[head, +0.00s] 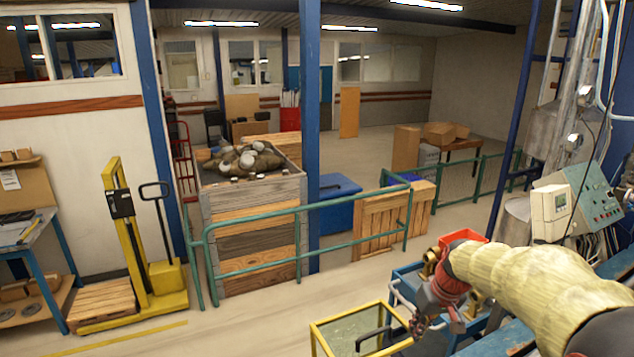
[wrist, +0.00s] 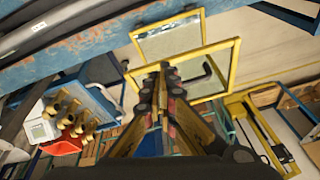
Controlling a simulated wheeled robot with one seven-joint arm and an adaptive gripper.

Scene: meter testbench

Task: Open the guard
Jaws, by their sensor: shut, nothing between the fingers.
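The guard is a yellow-framed clear panel (head: 350,318) at the bottom of the head view, with a dark bent handle (head: 374,338) on its right part. Its lower part is cut off by the picture edge. In the wrist view yellow-framed clear panels (wrist: 168,40) show beyond the fingertips, and the dark handle (wrist: 203,76) lies to the right of them. My gripper (head: 436,325) is to the right of the guard in the head view, pointing down.
A blue bench frame (head: 610,262) runs along the right. A blue cart with brass fittings (wrist: 75,110), a red bin (head: 463,236) and a white meter box (head: 551,213) stand close to my arm. A green railing (head: 300,210) and yellow lift (head: 130,240) stand farther off.

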